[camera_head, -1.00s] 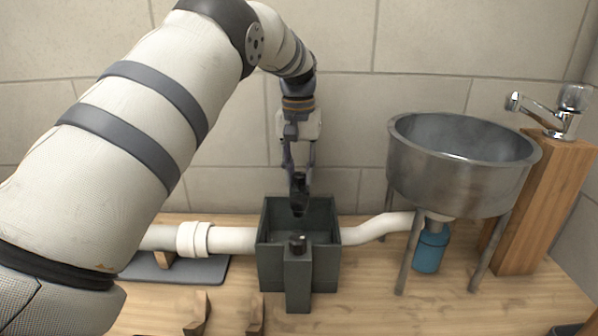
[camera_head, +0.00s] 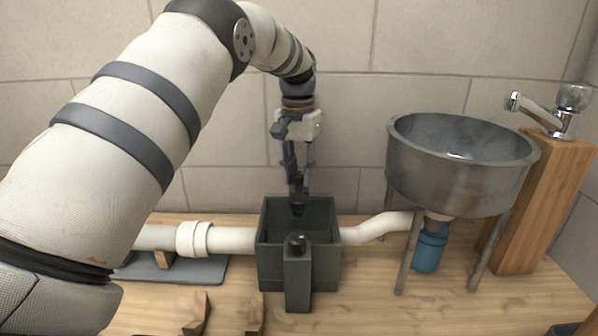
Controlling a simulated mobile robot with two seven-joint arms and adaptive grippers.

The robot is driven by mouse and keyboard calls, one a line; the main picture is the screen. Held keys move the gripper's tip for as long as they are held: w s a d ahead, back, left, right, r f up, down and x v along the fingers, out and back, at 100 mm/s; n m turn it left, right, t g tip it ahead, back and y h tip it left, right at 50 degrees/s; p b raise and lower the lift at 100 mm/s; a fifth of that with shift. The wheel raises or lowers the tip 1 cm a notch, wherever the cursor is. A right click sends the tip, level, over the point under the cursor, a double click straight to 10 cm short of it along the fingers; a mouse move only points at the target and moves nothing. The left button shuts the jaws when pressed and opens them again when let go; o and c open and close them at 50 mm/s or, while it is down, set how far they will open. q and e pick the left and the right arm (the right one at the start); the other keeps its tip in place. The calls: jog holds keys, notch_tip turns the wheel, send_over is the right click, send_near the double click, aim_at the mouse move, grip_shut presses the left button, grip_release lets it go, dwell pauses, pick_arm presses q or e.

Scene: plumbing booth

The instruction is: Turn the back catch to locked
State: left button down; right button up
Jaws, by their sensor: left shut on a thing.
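A dark grey open-topped box (camera_head: 325,262) stands on the wooden bench with white pipes at both sides. A post with a black knob-like front catch (camera_head: 297,243) stands at its near side. At its far side is the black back catch (camera_head: 298,207), partly hidden by the fingers. My left gripper (camera_head: 299,182) reaches down from above the far side, and is shut on the back catch. Whether the catch sits at locked cannot be read from this view. My right gripper is not in view.
A round metal basin (camera_head: 462,180) on legs stands at the right, with a blue bottle-like part (camera_head: 430,248) beneath it. A chrome tap (camera_head: 552,115) sits on a wooden post (camera_head: 530,225). White pipe (camera_head: 232,240) runs left of the box, above a grey mat (camera_head: 200,271).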

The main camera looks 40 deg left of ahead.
aim_at(298, 173)
pick_arm(q)
jog(key=c, duration=1.3)
grip_release()
notch_tip(298, 173, up, 12)
jog(key=shift+a, duration=0.15)
jog(key=shift+f, duration=0.1)
